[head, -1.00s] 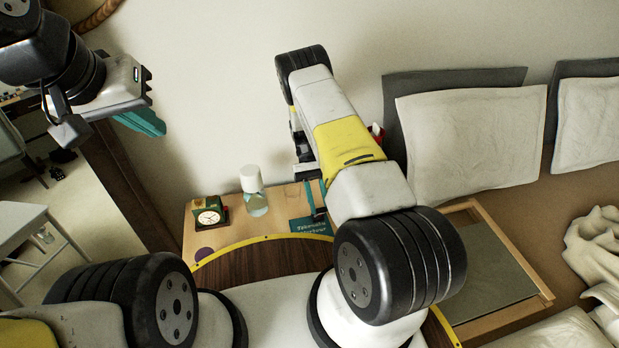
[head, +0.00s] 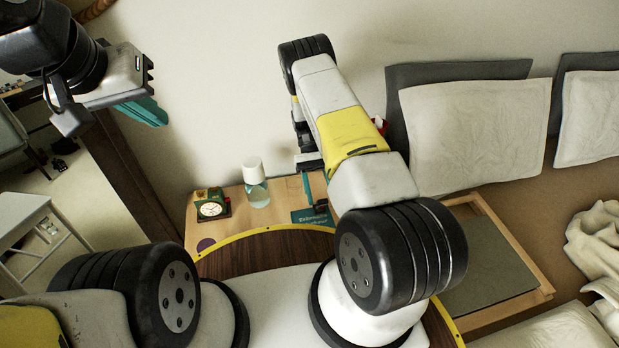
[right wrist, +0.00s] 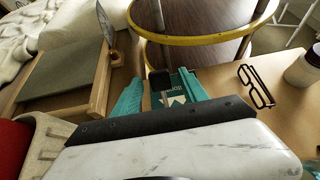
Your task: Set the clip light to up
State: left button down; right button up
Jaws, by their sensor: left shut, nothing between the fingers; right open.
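My right gripper (right wrist: 160,77) is open, its two teal fingers pointing at the bedside table. In the right wrist view a small dark head (right wrist: 159,81) with a thin stem shows between the fingers, over a teal book (right wrist: 178,92). It may be the clip light, but I cannot tell for sure, nor which way it is set. No contact with the fingers is clear. In the head view my right forearm hides most of that gripper and the spot by the book (head: 311,215). My left gripper (head: 146,110) is shut and empty, raised at the upper left.
On the table (head: 282,191) stand a clock (head: 212,208) and a white-capped bottle (head: 256,184). Glasses (right wrist: 256,86) lie on it in the right wrist view. A wood-framed tray (head: 487,262) and pillows (head: 475,135) are at the right. A wall stands behind.

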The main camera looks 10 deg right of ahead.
notch_tip(320, 180, up, 3)
jog(key=s+a, duration=0.2)
jog(key=s, duration=0.5)
jog(key=s+a+r, duration=0.1)
jog(key=s+a, duration=0.2)
jog(key=s, duration=0.5)
jog(key=shift+r, duration=0.25)
jog(key=shift+a, duration=0.1)
